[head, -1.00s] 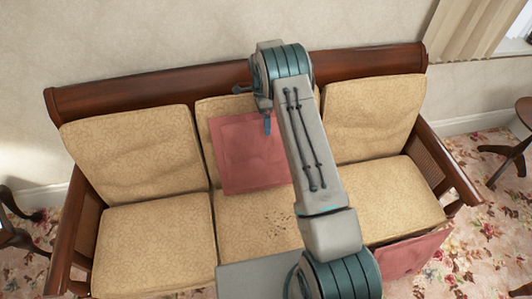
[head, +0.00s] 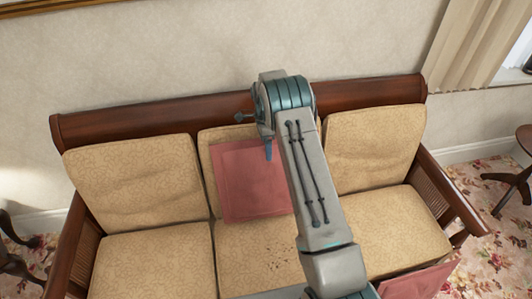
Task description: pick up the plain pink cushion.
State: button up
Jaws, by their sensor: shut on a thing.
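A plain pink cushion (head: 248,182) leans against the middle backrest of the sofa, its lower edge at the middle seat. My gripper (head: 268,150) is at the cushion's top edge, with one blue finger showing in front of the cloth. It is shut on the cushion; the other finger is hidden. My forearm covers the cushion's right side.
The wooden sofa (head: 150,124) has tan back and seat cushions, with wooden arms at both ends. A second pink piece (head: 420,281) shows at the lower right, in front of the sofa. A dark small table (head: 512,178) stands at the right.

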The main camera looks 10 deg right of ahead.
jog(key=shift+s+v, duration=0.25)
jog(key=shift+v, duration=0.95)
jog(key=s+d+r+b, duration=0.2)
jog(key=s+d+r, duration=0.3)
jog(key=d, duration=0.5)
notch_tip(320, 180, up, 2)
jog(key=shift+s+d+r, duration=0.15)
jog(key=shift+d, duration=0.1)
jog(key=shift+a, duration=0.1)
